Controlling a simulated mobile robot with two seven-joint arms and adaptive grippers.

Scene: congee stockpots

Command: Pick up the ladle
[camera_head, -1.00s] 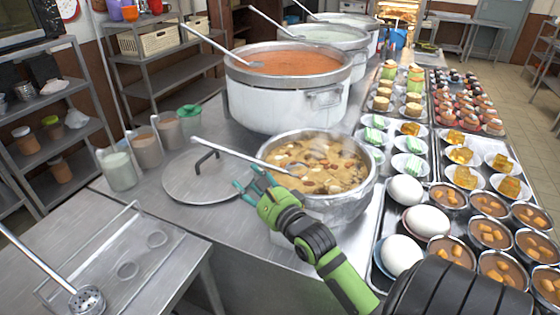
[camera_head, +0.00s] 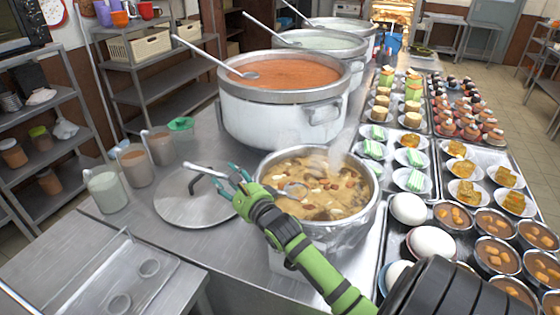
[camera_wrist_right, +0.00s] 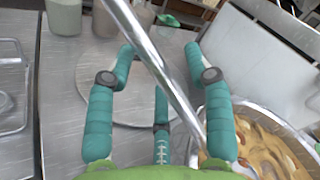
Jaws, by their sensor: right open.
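The ladle (camera_head: 204,171) rests in the near pot of chunky brown congee (camera_head: 318,190). Its bowl lies in the congee and its metal handle slants out over the rim to the left. My right gripper (camera_head: 229,181) is open at the handle, left of the pot rim. In the right wrist view the handle (camera_wrist_right: 152,58) runs diagonally between the spread teal fingers (camera_wrist_right: 160,47). I cannot tell whether any finger touches it. My right forearm hides part of the pot's front. My left gripper is not in view.
A lid (camera_head: 190,207) lies on the counter under the handle. Jars (camera_head: 106,190) stand left of it. A large pot of orange congee (camera_head: 283,98) stands behind. Trays of eggs (camera_head: 432,241) and filled bowls (camera_head: 496,256) crowd the right side.

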